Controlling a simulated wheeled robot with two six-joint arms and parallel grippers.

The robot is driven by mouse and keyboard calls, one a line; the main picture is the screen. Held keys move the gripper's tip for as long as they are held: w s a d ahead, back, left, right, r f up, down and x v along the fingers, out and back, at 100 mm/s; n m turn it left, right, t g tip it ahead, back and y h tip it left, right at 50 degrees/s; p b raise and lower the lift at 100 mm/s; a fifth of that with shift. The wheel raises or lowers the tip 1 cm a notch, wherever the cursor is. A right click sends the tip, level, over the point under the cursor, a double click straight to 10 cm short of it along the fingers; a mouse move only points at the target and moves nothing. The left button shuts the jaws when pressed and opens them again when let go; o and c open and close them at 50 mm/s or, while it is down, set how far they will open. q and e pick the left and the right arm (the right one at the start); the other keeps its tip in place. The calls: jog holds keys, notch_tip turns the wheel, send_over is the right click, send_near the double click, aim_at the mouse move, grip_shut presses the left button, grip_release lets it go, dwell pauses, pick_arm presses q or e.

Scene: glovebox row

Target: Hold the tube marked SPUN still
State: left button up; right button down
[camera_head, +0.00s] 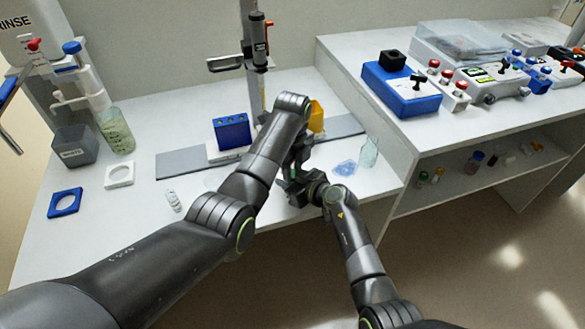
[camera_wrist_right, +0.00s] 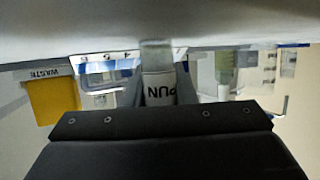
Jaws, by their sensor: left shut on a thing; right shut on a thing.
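The tube marked SPUN (camera_wrist_right: 160,88) shows in the right wrist view, with part of its label, "PUN", visible upside down. My right gripper (camera_head: 292,186) is shut on it; in the wrist view the tube stands between its fingers. In the head view the tube is hidden by my arms and grippers. My left gripper (camera_head: 298,158) is just beyond the right one, close to it, above the bench. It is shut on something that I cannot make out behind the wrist.
A blue rack (camera_head: 232,131) and a yellow waste bin (camera_head: 316,117) stand behind the grippers. A clear bottle (camera_head: 369,153) and a bluish patch (camera_head: 345,167) are to the right. A small vial (camera_head: 173,201) and a white ring (camera_head: 119,175) lie left. The front bench is mostly clear.

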pick_arm(q)
jog(key=shift+n, duration=1)
jog(key=o, duration=1.1)
jog(key=shift+r, duration=2.3)
jog(key=shift+c, duration=0.3)
notch_tip(320, 180, up, 2)
jog(key=shift+r+m, duration=0.15)
jog(key=shift+m, duration=0.85)
jog(key=shift+r+m, duration=0.35)
jog(key=shift+m, duration=0.25)
jog(key=shift+f, duration=3.8)
